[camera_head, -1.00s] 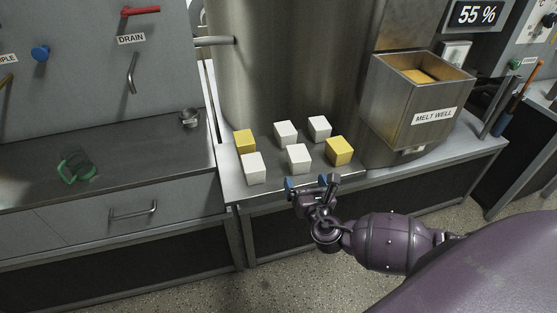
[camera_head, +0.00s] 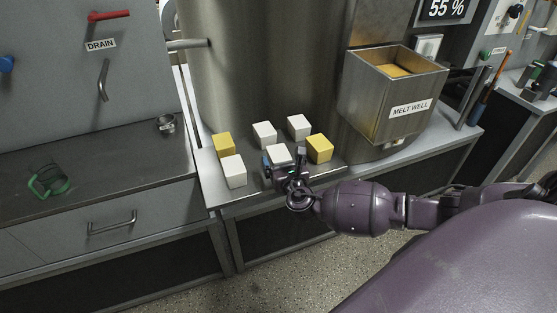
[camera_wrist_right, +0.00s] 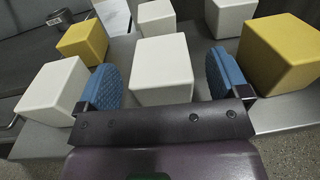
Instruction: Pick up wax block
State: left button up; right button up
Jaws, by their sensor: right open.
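Several wax blocks stand on the steel counter in front of a large metal tank, some white and two yellow. My right gripper (camera_head: 283,163) is open at the front middle white block (camera_head: 278,153). In the right wrist view this white block (camera_wrist_right: 162,68) sits between the two blue finger pads of the gripper (camera_wrist_right: 162,85), with gaps on both sides. A yellow block (camera_head: 319,148) is to its right and a white block (camera_head: 233,171) to its left. Behind are two white blocks (camera_head: 264,134) (camera_head: 298,127); another yellow block (camera_head: 224,145) is at the left. My left gripper is not in view.
The melt well (camera_head: 393,95), an open metal box with yellow wax inside, is at the right of the tank. A green-handled object (camera_head: 48,181) and a small metal cup (camera_head: 165,124) are on the left bench.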

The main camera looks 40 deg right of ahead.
jog(key=shift+x, duration=1.2)
jog(key=shift+c, duration=0.3)
jog(key=c, duration=1.1)
